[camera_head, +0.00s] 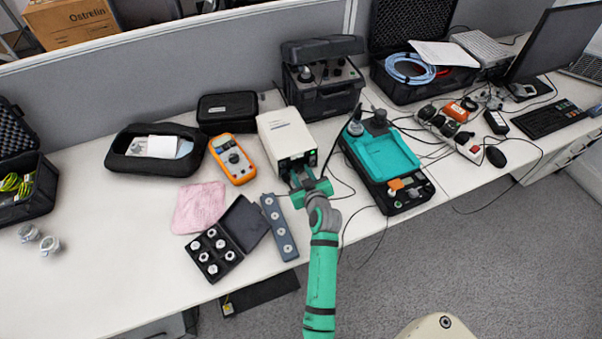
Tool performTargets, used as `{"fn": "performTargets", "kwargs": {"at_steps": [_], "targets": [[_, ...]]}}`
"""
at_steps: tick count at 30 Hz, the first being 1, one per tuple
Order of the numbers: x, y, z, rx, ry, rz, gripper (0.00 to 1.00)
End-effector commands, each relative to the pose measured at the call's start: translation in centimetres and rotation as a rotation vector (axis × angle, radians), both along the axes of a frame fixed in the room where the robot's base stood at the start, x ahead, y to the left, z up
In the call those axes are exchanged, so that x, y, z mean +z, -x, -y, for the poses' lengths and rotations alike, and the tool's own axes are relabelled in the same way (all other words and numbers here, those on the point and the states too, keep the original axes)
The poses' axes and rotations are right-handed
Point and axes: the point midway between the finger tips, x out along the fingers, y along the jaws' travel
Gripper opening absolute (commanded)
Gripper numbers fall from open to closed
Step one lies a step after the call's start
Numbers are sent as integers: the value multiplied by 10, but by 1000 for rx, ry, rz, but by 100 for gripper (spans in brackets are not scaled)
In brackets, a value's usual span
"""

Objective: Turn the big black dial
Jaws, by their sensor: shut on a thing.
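A white boxy instrument (283,132) stands on the desk at the middle, with a small lit display on its front panel. My gripper (297,178) is at the lower part of that front panel, at the end of my green arm coming from below. Its jaws are shut on what appears to be the big black dial there. The dial itself is hidden behind my gripper and the fingertips are too small to see clearly, so its angle cannot be told.
A teal-topped black case (385,155) stands close to the right of my gripper. An orange multimeter (233,158), a pink cloth (199,207), a grey strip (279,228) and a black box of fittings (213,254) lie to the left. Cables (345,187) run near my gripper.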

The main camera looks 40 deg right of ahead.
Motion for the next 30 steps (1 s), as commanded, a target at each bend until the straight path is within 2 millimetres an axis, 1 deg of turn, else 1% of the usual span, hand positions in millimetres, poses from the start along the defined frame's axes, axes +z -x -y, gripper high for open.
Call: {"fn": "performTargets", "kwargs": {"at_steps": [8,30], "targets": [[1,0,1,0,-147,36,6],[1,1,6,0,-807,191,6]]}}
